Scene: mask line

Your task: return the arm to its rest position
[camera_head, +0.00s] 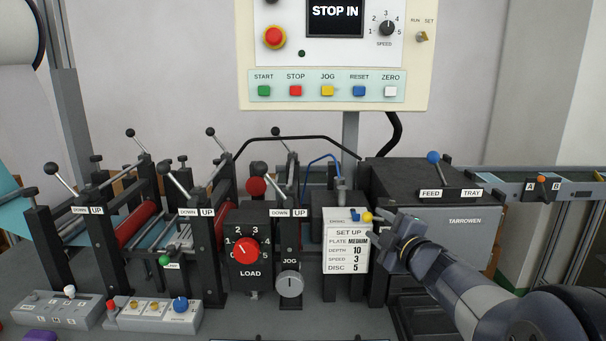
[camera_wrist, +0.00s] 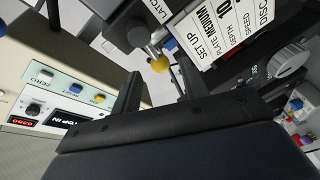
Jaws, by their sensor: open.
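My arm (camera_head: 465,295) reaches in from the lower right in the head view. My gripper (camera_head: 392,232) is at the right edge of the set-up card (camera_head: 347,248), beside the small yellow knob (camera_head: 367,216). In the wrist view my gripper (camera_wrist: 160,88) has its two dark fingers apart, with nothing held between them. The yellow knob (camera_wrist: 160,64) shows just beyond the fingertips. I cannot tell whether a finger touches the knob or the card.
The feed tray box (camera_head: 435,225) stands right behind my gripper, with a blue-knobbed lever (camera_head: 433,158) on top. The load dial (camera_head: 246,250), jog knob (camera_head: 289,284) and several levered roller stands lie left. A control panel (camera_head: 336,85) reading "STOP IN" hangs above.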

